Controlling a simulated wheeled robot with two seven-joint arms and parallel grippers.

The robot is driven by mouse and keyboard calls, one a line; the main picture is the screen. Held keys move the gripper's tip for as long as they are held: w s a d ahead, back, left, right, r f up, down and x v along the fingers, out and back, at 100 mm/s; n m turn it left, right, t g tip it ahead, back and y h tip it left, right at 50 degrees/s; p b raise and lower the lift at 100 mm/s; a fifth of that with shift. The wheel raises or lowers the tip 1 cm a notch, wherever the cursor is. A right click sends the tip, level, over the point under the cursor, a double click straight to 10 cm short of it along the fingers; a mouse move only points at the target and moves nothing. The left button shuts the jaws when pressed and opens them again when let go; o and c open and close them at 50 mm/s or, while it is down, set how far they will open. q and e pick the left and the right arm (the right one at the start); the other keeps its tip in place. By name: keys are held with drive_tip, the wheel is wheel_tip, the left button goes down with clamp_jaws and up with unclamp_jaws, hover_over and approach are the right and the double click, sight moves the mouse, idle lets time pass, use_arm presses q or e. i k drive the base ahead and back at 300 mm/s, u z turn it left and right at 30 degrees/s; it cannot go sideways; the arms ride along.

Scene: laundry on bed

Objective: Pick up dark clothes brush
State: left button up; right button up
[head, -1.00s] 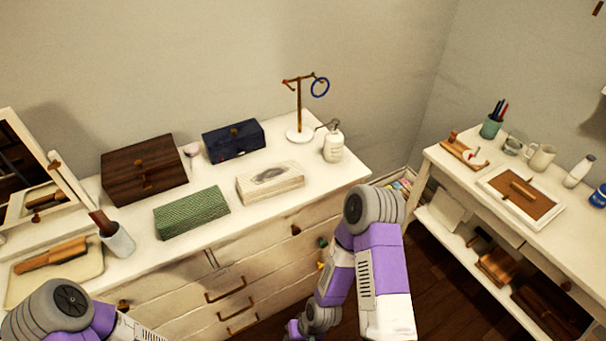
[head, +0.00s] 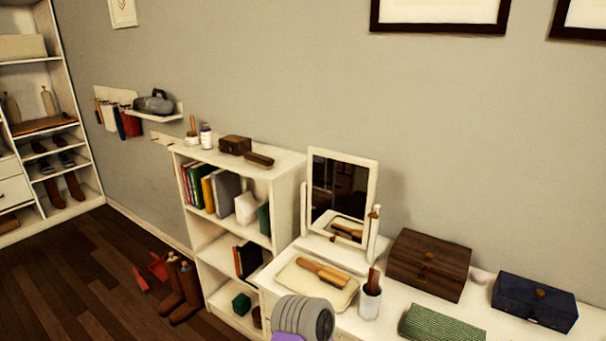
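A small dark brown brush-like object (head: 259,160) lies on top of the white bookcase (head: 284,167), near its right end. A dark brown block (head: 235,145) sits just left of it; I cannot tell whether this is also a brush. A lighter wooden brush (head: 322,272) lies on a cream tray (head: 297,287) on the dresser, in front of the mirror. Neither gripper is in view; only a grey and purple part of one of my arms shows at the bottom.
Boots (head: 180,290) stand on the floor. Floor left of the bookcase is mostly clear.

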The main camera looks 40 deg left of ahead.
sight(266, 163)
drive_tip(key=u, duration=1.7)
drive_tip(key=k, duration=1.15)
drive_tip(key=u, duration=0.8)
drive_tip(key=i, duration=0.75)
drive_tip(key=u, duration=0.75)
drive_tip(key=i, duration=2)
drive_tip(key=z, duration=1.1)
drive_tip(key=i, duration=1.05)
drive_tip(key=z, duration=1.2)
